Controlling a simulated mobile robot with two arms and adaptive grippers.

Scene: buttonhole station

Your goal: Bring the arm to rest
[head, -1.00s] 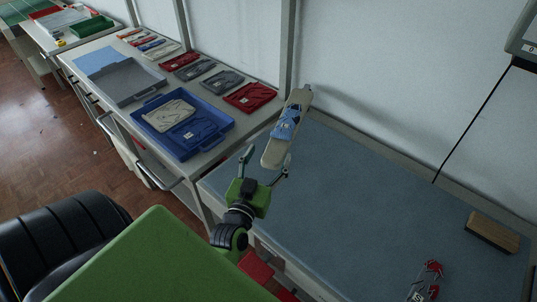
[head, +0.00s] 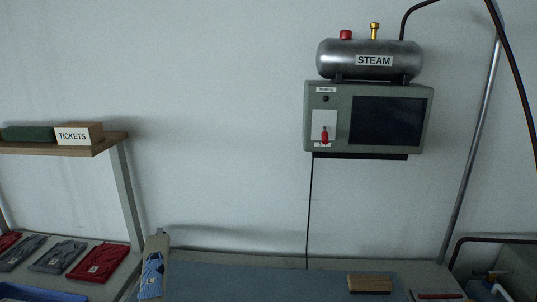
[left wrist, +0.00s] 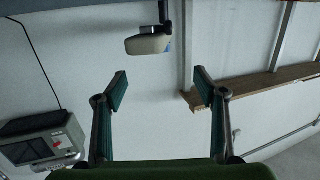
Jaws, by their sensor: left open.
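My left gripper (left wrist: 161,86) shows in the left wrist view, its two green fingers wide apart with nothing between them. Beyond it at the top is the rounded end of a pale narrow board (left wrist: 147,45), apart from the fingers. In the head view this board (head: 154,248) stands at the left end of the blue-grey work surface (head: 250,283), with a blue patterned cloth (head: 151,275) on it. Neither arm is in the head view now. My right gripper is in no view.
A grey control box (head: 368,117) with a red switch hangs on the wall under a steam tank (head: 370,60). A wooden shelf (head: 108,141) holds a tickets box (head: 80,134). Folded red (head: 98,262) and grey garments lie at lower left. A wooden block (head: 370,284) lies on the work surface.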

